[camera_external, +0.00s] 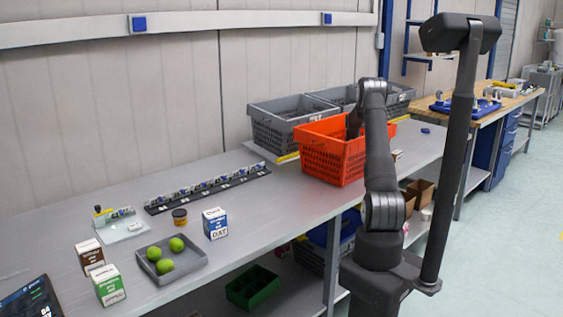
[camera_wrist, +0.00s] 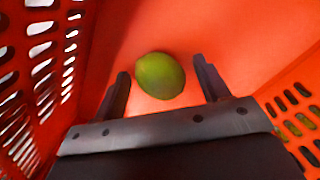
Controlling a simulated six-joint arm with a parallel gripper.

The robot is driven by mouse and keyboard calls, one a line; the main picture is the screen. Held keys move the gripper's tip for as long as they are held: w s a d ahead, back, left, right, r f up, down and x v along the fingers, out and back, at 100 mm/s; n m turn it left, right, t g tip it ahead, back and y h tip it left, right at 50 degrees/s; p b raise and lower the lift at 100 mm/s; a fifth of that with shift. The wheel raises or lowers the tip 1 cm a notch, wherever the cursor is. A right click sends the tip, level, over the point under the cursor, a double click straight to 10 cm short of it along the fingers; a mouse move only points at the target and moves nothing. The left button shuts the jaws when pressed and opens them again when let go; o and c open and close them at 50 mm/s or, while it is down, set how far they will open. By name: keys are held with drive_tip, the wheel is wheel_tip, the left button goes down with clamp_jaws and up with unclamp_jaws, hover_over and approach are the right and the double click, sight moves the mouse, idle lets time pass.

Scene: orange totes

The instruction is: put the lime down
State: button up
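A green lime (camera_wrist: 160,76) lies inside the orange tote (camera_wrist: 210,28) in the wrist view, against the tote's smooth inner surface. My gripper (camera_wrist: 161,67) is open, with one finger on each side of the lime. A narrow gap shows between the lime and each finger. In the external view my arm reaches into the orange tote (camera_external: 331,160) on the bench. The gripper and this lime are hidden there by the tote wall and my arm.
A grey tray (camera_external: 192,270) with three limes stands near the bench front. Boxes (camera_external: 215,224) and a small jar (camera_external: 180,217) are close by. Grey crates (camera_external: 283,127) stand behind the orange tote. The tote's slotted walls (camera_wrist: 40,70) flank my gripper.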

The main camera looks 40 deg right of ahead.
wheel_tip(320, 180, up, 12)
drive_tip(key=shift+r, duration=0.15)
idle(0.5)
wheel_tip(320, 180, down, 12)
drive_tip(key=shift+f, duration=0.2)
wheel_tip(320, 180, up, 3)
drive_tip(key=shift+f, duration=0.15)
drive_tip(key=shift+r, duration=0.5)
drive_tip(key=shift+f, duration=0.1)
